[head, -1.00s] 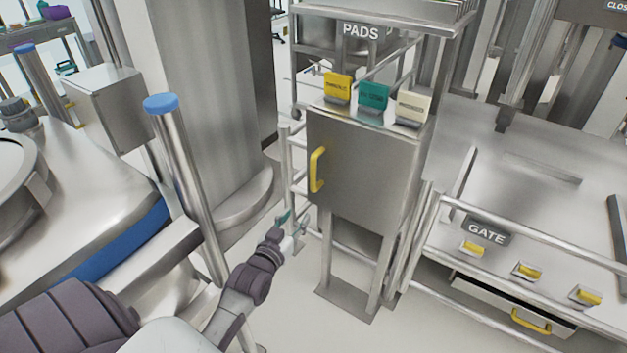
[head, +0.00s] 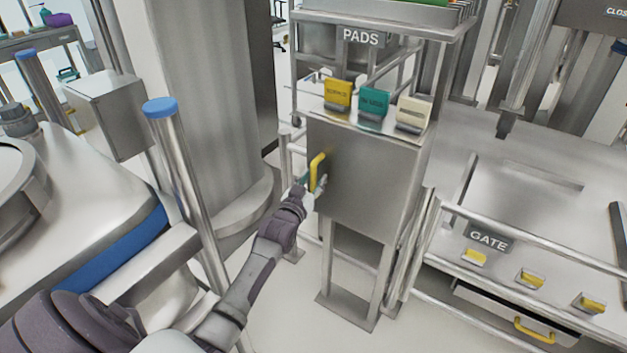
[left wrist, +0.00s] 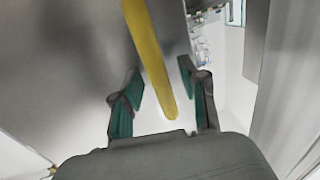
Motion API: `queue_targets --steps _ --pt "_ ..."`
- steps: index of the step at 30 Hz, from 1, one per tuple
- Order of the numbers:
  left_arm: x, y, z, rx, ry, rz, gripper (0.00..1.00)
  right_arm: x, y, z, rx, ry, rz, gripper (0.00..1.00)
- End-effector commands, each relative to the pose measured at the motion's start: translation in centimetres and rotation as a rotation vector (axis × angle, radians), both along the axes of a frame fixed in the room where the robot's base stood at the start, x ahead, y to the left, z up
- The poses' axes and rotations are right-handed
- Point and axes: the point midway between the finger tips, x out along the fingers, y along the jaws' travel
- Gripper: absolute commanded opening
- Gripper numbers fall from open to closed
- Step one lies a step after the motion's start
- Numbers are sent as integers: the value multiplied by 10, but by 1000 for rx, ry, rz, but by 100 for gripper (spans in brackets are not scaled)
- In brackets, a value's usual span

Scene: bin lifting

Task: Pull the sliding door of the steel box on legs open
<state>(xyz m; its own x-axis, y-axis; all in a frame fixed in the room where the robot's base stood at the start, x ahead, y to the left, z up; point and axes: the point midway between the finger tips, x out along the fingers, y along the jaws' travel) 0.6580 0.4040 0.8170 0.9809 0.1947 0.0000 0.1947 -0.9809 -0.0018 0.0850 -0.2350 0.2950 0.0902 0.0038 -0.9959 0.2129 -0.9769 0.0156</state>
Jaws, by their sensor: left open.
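The steel box on legs (head: 368,180) stands in the middle of the head view, its front closed by a flat steel door. A yellow bar handle (head: 317,172) is upright near the door's left edge. My left gripper (head: 314,184) is at the handle's lower part. In the left wrist view the yellow handle (left wrist: 146,60) runs down between the two open, green-padded fingers (left wrist: 160,100), with gaps on both sides. The handle's lower part is partly hidden by the gripper in the head view. My right gripper is not in view.
Yellow, teal and cream tabs (head: 373,103) stand on top of the box below a PADS sign (head: 360,37). A steel bench with a GATE sign (head: 488,240) and rails is at right. A blue-capped post (head: 160,107) is at left.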

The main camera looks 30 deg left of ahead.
Motion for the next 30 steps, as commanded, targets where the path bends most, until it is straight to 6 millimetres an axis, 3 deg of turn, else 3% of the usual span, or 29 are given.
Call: queue_targets --steps 10,18,30 --pt "4 1 0 1 0 0 43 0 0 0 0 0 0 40" --pt "4 1 0 0 0 0 0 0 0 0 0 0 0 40" --pt "4 0 0 0 1 0 0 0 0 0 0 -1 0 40"
